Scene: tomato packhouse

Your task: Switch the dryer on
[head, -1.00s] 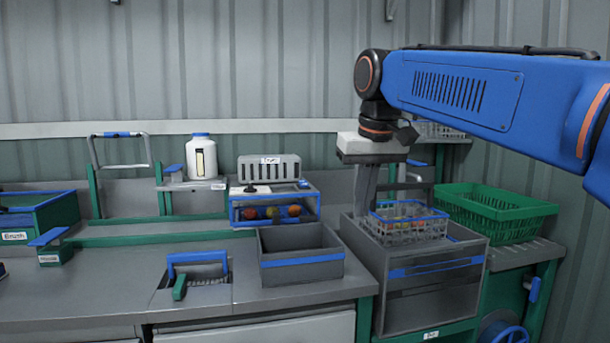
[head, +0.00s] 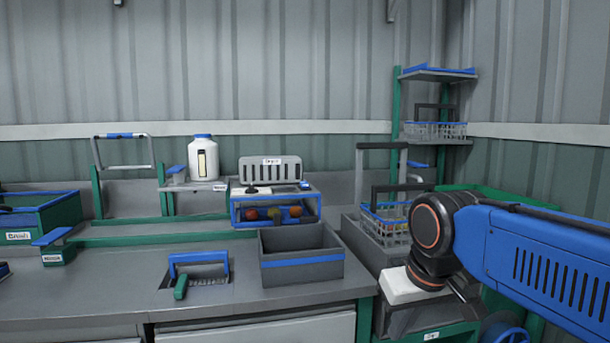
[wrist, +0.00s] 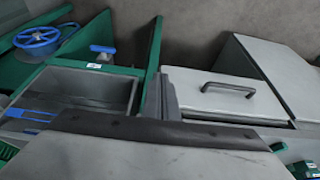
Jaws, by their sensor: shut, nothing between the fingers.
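A grey slotted housing (head: 270,171) with a small label stands at the back of the bench, on a blue-framed unit with red and yellow round items inside. I take it to be the dryer, though its label is too blurred to read surely. A black knob (head: 251,189) and a small blue part (head: 304,184) sit in front of it; I cannot tell which is the switch. My gripper (wrist: 160,97) is shut and empty in the wrist view, pointing toward the bench's lower front. In the head view it is low at right, well away from the housing, its fingertips not clear.
An open grey bin (head: 302,268) stands in front of the housing. A white jug (head: 203,158) is to its left. A blue handle (head: 197,258) rises from the bench. A wire basket (head: 385,222) is at right. The wrist view shows a drawer handle (wrist: 228,90) and blue wheel (wrist: 36,38).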

